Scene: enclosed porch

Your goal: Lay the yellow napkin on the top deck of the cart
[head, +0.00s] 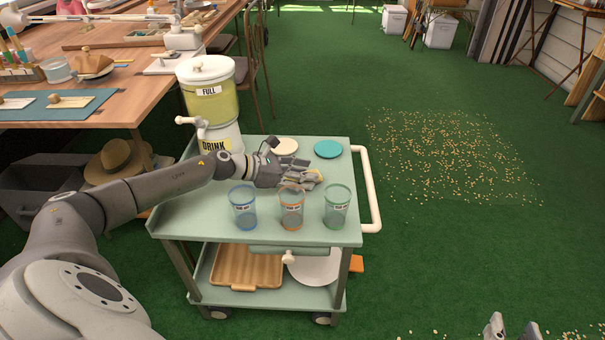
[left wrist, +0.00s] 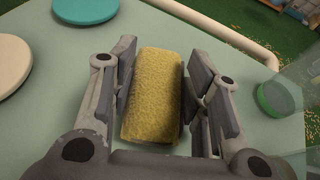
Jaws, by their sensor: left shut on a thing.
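I cannot tell whether the napkin touches the deck. In the head view the left gripper (head: 305,180) hides most of the napkin, behind the row of cups. My right gripper (head: 511,328) shows only in part at the bottom edge, with two fingertips apart.
On the deck stand a drink dispenser (head: 208,98), a cream disc (head: 285,146), a teal disc (head: 328,149), and blue (head: 243,208), orange (head: 291,210) and green (head: 336,206) cups. A white handle (head: 372,190) is at right. A wooden table (head: 120,92) adjoins at left.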

